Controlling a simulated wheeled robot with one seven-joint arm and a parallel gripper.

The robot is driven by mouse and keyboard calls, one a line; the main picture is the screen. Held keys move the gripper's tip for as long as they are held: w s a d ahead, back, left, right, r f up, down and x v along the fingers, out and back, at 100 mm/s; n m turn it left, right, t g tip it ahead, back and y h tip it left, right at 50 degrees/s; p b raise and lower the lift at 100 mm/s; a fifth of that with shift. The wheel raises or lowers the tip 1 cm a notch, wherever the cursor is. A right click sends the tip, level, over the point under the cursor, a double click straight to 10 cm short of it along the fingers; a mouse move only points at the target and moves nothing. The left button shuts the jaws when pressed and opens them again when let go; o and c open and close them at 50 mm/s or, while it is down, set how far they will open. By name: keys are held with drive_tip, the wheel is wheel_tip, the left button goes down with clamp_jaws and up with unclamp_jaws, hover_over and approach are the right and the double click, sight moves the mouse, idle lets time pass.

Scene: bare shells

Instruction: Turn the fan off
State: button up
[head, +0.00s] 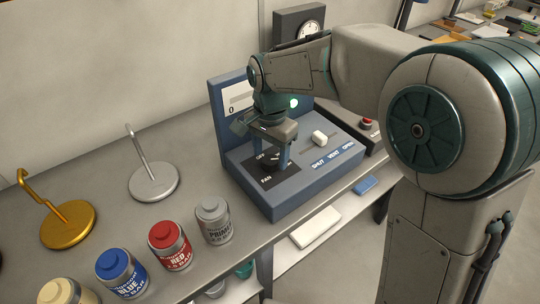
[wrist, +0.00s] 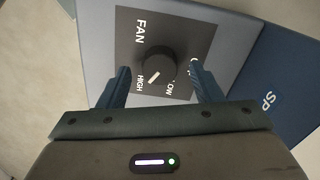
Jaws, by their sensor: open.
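The fan knob (wrist: 156,66) is a round black dial on a dark square plate (wrist: 181,28) marked FAN, HIGH and LOW. Its white pointer line aims toward HIGH. Another label, starting with O, is partly hidden by the right finger; in the head view it reads OFF. My gripper (wrist: 161,78) is open, with one finger on each side of the knob and gaps to it visible. In the head view my gripper (head: 272,152) hangs over the blue control box (head: 290,197), hiding most of the knob.
A white slider knob (head: 319,138) marked SHUT, VENT, OPEN sits right of the fan dial. A box with a red button (head: 367,124) stands beyond. Several paint cans, including a grey one (head: 214,221), and two hooked stands (head: 153,181) occupy the bench's left.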

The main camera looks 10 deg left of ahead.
drive_tip(key=shift+f, duration=0.7)
drive_tip(key=c, duration=1)
